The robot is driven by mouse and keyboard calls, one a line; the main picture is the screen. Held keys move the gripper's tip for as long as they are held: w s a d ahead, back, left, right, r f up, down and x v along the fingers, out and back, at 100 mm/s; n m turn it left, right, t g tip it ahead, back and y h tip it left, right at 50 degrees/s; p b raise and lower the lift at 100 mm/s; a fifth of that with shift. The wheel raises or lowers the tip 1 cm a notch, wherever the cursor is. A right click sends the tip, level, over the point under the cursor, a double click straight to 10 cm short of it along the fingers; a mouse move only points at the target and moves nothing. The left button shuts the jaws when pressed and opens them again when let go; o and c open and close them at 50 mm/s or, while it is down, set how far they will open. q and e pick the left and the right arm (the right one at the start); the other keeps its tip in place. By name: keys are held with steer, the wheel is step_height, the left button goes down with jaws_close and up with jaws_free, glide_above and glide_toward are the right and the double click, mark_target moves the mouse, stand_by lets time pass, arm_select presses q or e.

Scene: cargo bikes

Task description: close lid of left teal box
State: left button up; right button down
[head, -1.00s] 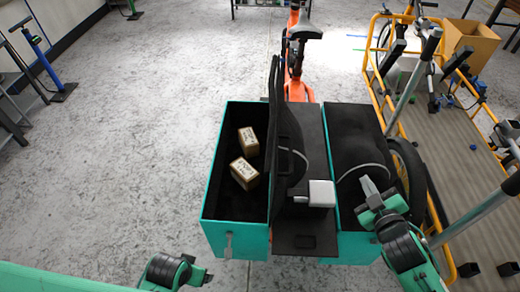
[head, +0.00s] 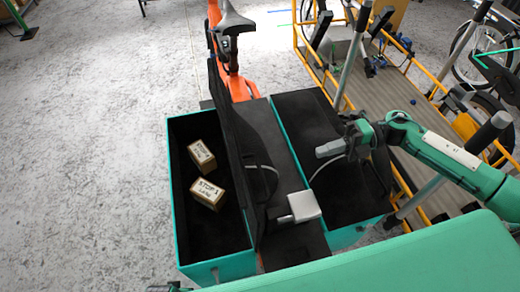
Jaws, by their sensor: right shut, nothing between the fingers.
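The left teal box (head: 222,268) is open. Its black lid (head: 232,150) stands upright along the box's right side. Two brown cartons (head: 208,193) with printed labels lie inside on the dark floor. My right gripper (head: 322,151) is shut and empty, above the black top of the right teal box (head: 350,236). It is to the right of the raised lid and apart from it. My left gripper (head: 172,288) barely shows at the bottom edge, below the left box; its fingers cannot be made out.
A light grey block (head: 303,206) sits between the two boxes. An orange bike frame with a black saddle (head: 234,20) stands behind them. A yellow-railed cargo bed (head: 400,95) with upright grey bars is on the right. The floor left of the boxes is clear.

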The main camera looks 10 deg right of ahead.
steer(key=p, duration=0.3)
glide_above(273, 184)
steer(key=d, duration=0.1)
steer(key=shift+d+f+g, duration=0.1)
steer(key=shift+f+g, duration=0.2)
steer(key=shift+f, duration=0.6)
arm_select(q)
steer(key=s+a+f, duration=0.1)
steer(key=s+f, duration=0.2)
steer(key=f, duration=0.4)
steer(key=shift+s+a, duration=0.15)
steer(key=shift+a, duration=0.1)
arm_select(e)
steer(key=shift+a+f, duration=0.15)
steer(key=shift+a, duration=0.35)
